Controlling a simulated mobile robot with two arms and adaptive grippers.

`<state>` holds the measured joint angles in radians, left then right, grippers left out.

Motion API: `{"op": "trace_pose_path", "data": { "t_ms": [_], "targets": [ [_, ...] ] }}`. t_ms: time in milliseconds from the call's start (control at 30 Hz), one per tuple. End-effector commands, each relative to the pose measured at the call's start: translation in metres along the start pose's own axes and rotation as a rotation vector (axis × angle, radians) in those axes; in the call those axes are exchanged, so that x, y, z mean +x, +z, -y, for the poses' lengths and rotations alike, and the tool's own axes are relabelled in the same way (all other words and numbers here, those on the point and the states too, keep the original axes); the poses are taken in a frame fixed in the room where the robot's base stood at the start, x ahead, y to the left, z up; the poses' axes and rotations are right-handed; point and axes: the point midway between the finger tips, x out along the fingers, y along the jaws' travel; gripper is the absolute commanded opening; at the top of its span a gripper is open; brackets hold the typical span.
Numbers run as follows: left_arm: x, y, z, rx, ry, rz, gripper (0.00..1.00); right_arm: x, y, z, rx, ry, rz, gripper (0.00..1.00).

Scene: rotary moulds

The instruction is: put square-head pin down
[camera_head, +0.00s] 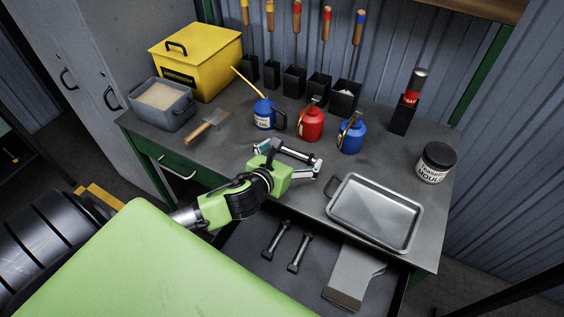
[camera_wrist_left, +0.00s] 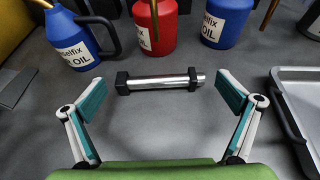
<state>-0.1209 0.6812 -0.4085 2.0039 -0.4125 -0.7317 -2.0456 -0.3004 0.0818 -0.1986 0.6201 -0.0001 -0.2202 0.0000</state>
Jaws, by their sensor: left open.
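The square-head pin (camera_wrist_left: 160,82) is a bright steel shaft with a black square block at its left end and another black block near its right end. It lies on the dark grey bench top (camera_head: 226,158), in front of the red oil can. It also shows in the head view (camera_head: 295,155), just beyond my gripper. My left gripper (camera_wrist_left: 160,105) is open, with its two fingers spread on either side of the pin and apart from it. It also shows in the head view (camera_head: 287,160). My right gripper is not in view.
Blue (camera_head: 264,113), red (camera_head: 311,123) and second blue (camera_head: 351,136) oil cans stand behind the pin. A metal tray (camera_head: 335,212) lies to the right. An open drawer (camera_head: 250,262) below holds two similar pins (camera_head: 299,252) and a grey flat tool (camera_head: 355,272).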

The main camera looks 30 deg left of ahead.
Motion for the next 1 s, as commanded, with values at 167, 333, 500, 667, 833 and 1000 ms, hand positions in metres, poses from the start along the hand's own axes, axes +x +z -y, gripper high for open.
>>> {"op": "trace_pose_path", "data": {
  "t_ms": [167,333,500,667,833,1000],
  "targets": [
    [-0.040,-0.003,0.000,0.002,-0.002,-0.002,1.00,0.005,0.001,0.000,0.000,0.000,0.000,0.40],
    [-0.068,-0.002,0.000,0.001,-0.002,-0.002,1.00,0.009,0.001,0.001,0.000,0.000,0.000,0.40],
    [-0.083,-0.001,0.000,0.000,-0.001,-0.001,1.00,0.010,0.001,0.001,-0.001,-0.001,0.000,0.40],
    [-0.087,0.001,0.000,-0.001,0.000,0.001,1.00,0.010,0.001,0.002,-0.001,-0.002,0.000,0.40],
    [-0.086,0.000,0.000,-0.001,0.000,0.001,1.00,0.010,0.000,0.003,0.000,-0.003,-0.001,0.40],
    [-0.091,0.012,0.000,-0.002,0.000,0.000,1.00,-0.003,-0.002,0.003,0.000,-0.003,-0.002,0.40]
  ]
}}
